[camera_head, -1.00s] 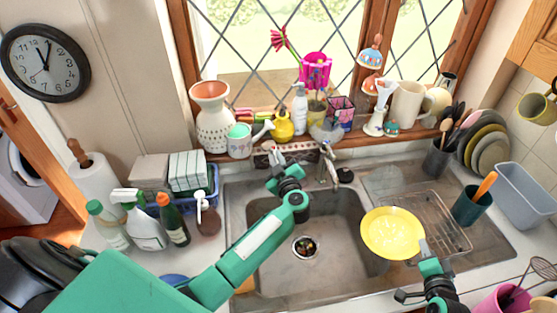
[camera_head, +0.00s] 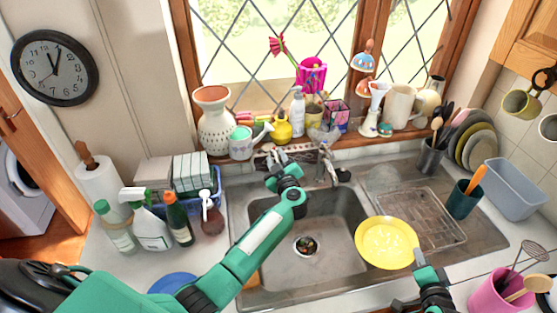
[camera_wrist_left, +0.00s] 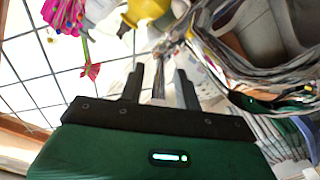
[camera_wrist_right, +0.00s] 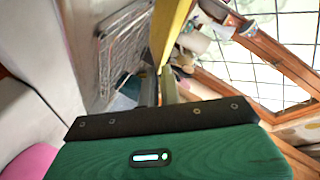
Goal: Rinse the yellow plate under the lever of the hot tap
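The yellow plate (camera_head: 386,243) is over the right part of the sink (camera_head: 318,277), its face up. My right gripper (camera_head: 420,262) is shut on its near right rim; the right wrist view shows the plate edge-on (camera_wrist_right: 170,32) between the fingers (camera_wrist_right: 160,88). A metal tap (camera_head: 326,168) stands at the back rim of the sink; I see no water running. My left gripper (camera_head: 273,158) is at the sink's back edge, left of this tap. Its fingers (camera_wrist_left: 158,86) are apart in the left wrist view, with a shiny strip visible between them. I cannot make out the hot tap's lever.
A wire rack (camera_head: 420,217) lies on the drainer to the right. The sill behind holds a white vase (camera_head: 215,122), a yellow watering can (camera_head: 281,130) and a soap bottle (camera_head: 297,108). A pink pot (camera_head: 493,297) is at the near right.

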